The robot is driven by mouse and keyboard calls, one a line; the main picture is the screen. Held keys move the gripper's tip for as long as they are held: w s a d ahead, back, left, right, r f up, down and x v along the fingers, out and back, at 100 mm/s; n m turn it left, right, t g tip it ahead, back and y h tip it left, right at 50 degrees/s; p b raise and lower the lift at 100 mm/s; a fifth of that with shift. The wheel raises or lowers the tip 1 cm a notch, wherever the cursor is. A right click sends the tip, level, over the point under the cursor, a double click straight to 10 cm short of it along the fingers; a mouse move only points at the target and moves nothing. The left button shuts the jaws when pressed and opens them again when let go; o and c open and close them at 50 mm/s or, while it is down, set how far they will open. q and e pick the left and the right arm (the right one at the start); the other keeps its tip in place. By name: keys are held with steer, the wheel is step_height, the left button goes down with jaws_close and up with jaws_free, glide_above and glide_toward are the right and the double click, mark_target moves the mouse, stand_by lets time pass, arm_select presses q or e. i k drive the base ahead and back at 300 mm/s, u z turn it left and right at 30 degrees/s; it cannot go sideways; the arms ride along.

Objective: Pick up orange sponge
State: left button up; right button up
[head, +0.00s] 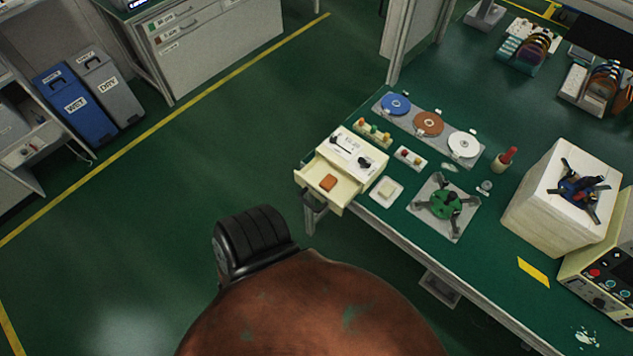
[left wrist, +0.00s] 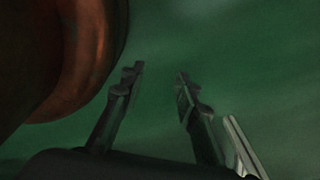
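The orange sponge (head: 328,183) lies in the open drawer (head: 345,194) of a small cream box (head: 355,150) at the left end of the green bench. In the head view neither gripper shows, so the distance from the left gripper to the sponge cannot be told. My right gripper is not in view.
A white dish (head: 385,192) stands right of the drawer, with a green fixture (head: 443,204) further right. Coloured discs (head: 428,124) lie on a plate behind. A large cream block (head: 560,205) stands at right. Wet (head: 75,105) and dry (head: 110,88) bins stand far left. The floor between is clear.

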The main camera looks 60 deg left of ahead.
mark_target(327, 183)
steer(key=u, duration=1.95)
steer(key=k, duration=0.5)
steer(key=u, duration=1.05)
steer(key=i, duration=0.45)
steer(key=z, duration=0.05)
